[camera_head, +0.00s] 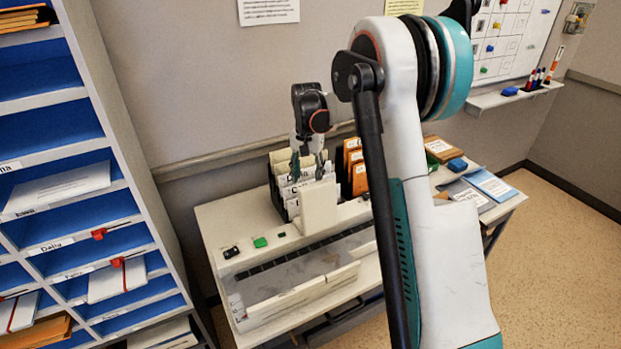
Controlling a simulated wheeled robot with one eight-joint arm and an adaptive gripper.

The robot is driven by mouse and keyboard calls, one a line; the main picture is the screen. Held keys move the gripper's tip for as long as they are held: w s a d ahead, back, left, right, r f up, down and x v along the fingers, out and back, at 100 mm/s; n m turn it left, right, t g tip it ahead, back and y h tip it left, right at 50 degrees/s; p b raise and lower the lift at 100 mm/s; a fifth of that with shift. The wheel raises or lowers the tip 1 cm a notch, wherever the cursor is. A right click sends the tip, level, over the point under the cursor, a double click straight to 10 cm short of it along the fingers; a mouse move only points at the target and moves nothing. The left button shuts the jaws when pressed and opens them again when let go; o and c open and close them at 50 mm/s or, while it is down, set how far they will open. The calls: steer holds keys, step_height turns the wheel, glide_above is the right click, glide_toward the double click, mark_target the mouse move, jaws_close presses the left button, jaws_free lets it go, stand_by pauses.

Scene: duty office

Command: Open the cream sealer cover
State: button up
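The cream sealer (215,232) is a long, low machine on the desk against the wall. Its top has a long dark slot, a green button and a black switch. A greyish panel runs along its front. An upright cream block (319,209) stands at its back; I cannot tell whether this block or the front panel is the cover. My gripper (307,172) is behind and above the block, in front of the wall, fingers pointing down. The two fingers look apart with nothing seen between them. My arm hides the sealer's right end.
A file holder (280,170) with cream and orange folders stands behind the block, close to my gripper. Blue notebooks (492,185) and papers lie on the desk at right. A blue-lined pigeonhole shelf (60,130) fills the left. Open floor lies at right.

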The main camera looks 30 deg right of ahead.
steer(key=w+r+p, duration=0.2)
steer(key=w, duration=0.6)
steer(key=shift+w+a+r, duration=0.15)
steer(key=shift+a+r, duration=0.1)
steer(key=shift+r, duration=0.1)
stand_by(0.3)
stand_by(0.4)
step_height(320, 180, up, 12)
stand_by(0.5)
stand_by(0.4)
